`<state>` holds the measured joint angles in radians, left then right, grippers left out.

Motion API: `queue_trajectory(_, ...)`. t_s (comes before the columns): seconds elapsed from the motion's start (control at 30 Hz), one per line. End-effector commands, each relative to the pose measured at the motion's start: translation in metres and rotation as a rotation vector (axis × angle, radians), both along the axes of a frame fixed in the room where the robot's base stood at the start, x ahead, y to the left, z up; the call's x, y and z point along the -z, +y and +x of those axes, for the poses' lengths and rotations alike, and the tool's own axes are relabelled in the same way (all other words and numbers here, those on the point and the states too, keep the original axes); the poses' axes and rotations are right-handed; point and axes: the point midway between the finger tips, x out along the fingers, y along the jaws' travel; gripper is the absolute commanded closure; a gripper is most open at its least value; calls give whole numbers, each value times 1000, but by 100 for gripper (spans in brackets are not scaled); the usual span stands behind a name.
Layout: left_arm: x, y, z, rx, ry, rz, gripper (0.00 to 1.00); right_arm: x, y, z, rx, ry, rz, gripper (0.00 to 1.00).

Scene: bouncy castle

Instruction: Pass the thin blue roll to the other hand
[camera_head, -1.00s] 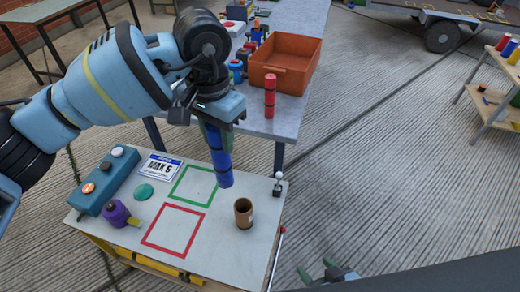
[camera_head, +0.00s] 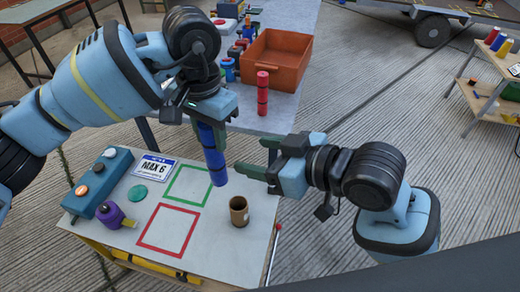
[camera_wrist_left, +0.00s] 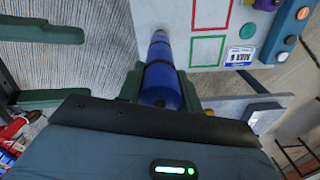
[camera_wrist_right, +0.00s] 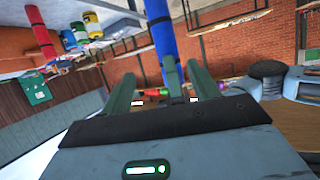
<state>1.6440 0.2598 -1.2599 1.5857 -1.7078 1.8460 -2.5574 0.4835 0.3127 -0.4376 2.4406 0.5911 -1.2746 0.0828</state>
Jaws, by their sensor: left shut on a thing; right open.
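The thin blue roll (camera_head: 214,158), with dark bands, hangs upright below my left gripper (camera_head: 208,124), which is shut on its upper end. In the left wrist view the roll (camera_wrist_left: 160,75) sits between the fingers and extends away. It hangs above the white table top (camera_head: 225,250). My right gripper (camera_head: 251,159) is open and empty, just right of the roll, with its fingers pointing at it and a gap between. In the right wrist view the roll (camera_wrist_right: 159,30) shows ahead, in line with the gap between the open fingers (camera_wrist_right: 163,88).
A brown cup (camera_head: 239,212) stands below the right gripper. Red (camera_head: 168,230) and green (camera_head: 189,186) squares, a card (camera_head: 155,169), a button box (camera_head: 97,184) and a purple tape dispenser (camera_head: 112,214) lie left. Behind are an orange bin (camera_head: 275,70) and a red roll (camera_head: 263,92).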

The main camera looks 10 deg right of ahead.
Motion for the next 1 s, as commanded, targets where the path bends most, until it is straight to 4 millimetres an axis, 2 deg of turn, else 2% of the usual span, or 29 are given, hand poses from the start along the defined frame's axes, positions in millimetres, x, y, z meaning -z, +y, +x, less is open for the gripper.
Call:
queue_trajectory(0.03,0,0,0,0,0,0,100,-7,1,-2,-15,-13,-12,39)
queue_trajectory(0.17,0,0,0,0,0,0,100,-15,4,-6,-39,-25,-28,39)
queue_trajectory(0.47,0,0,0,0,0,0,100,-15,7,-5,-44,-24,-31,39)
queue_trajectory(0.67,0,0,0,0,0,0,100,-6,24,9,-44,-22,-29,39)
queue_trajectory(1.0,0,0,0,0,0,0,100,16,64,43,-43,-24,-29,39)
